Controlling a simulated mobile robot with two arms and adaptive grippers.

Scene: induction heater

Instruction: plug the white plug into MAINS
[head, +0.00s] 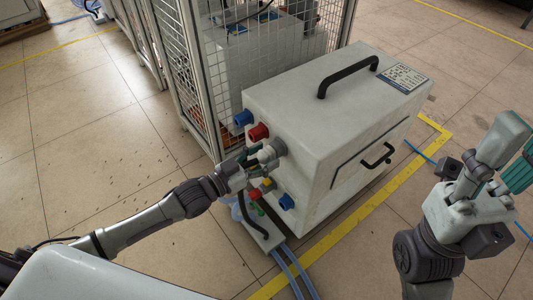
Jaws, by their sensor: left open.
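The heater is a pale box (310,130) with coloured connectors on its left face. A grey-white connector (272,151), possibly the white plug, is on this face below the red one. I cannot tell whether it is seated. My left gripper (248,165) is open, with its fingers close to the grey-white connector; contact is unclear. No MAINS label is readable, so I cannot tell which socket it is. My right gripper (478,185) is at the right, away from the box; its jaw state is unclear.
Blue (243,118) and red (258,132) connectors sit above; yellow (267,184) and blue (287,202) ones sit lower. Blue hoses (291,265) run along the floor. A mesh cage (225,85) stands behind the box. Tiled floor at left (90,150) is clear.

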